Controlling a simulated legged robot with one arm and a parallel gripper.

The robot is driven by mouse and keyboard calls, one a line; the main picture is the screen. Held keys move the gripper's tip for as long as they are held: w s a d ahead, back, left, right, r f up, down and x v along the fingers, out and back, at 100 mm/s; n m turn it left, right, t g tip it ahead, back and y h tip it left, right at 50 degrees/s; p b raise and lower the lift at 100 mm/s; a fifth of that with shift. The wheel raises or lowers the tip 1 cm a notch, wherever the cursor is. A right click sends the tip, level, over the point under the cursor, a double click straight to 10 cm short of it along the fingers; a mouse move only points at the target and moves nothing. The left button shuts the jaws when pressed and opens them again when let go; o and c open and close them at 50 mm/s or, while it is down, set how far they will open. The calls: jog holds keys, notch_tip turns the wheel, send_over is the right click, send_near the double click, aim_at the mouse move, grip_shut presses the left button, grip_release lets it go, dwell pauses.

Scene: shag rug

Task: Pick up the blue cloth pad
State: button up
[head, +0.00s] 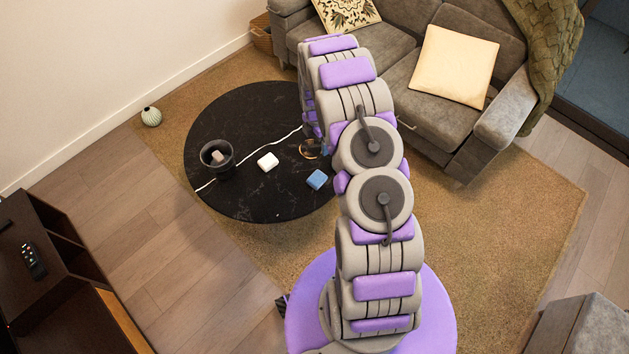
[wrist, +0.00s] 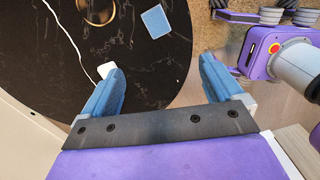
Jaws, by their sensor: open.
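The blue cloth pad (head: 317,180) lies flat on the round black table (head: 240,120), near its right front edge. It also shows in the wrist view (wrist: 156,21), at the top, a little left of the middle. My gripper (wrist: 161,70) is open, with two blue fingers spread wide and nothing between them. The pad lies beyond the fingertips, apart from them.
A white block (head: 268,162) lies left of the pad, and a dark cup (head: 217,157) with something in it stands farther left. A grey sofa (head: 430,110) stands behind.

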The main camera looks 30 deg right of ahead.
notch_tip(320, 180, down, 9)
jog(key=d+n, duration=0.2)
jog(key=n, duration=0.1)
jog(key=b, duration=0.4)
send_over(317, 178)
jog(key=f, duration=1.3)
jog(key=shift+w+d, duration=0.35)
jog(key=shift+s+a+f+b, duration=0.1)
jog(key=shift+a+f+b, duration=0.25)
jog(key=shift+f, duration=0.3)
jog(key=f, duration=0.1)
jog(key=f+b, duration=0.1)
jog(key=f, duration=0.1)
jog(key=shift+s+f+b, duration=0.25)
jog(key=shift+f+b, duration=0.05)
jog(key=shift+f, duration=0.1)
jog(key=shift+d+f, duration=0.15)
jog(key=shift+f, duration=0.1)
jog(key=shift+r, duration=0.1)
jog(key=c, duration=1)
jog(key=shift+r, duration=0.1)
jog(key=shift+c, duration=0.2)
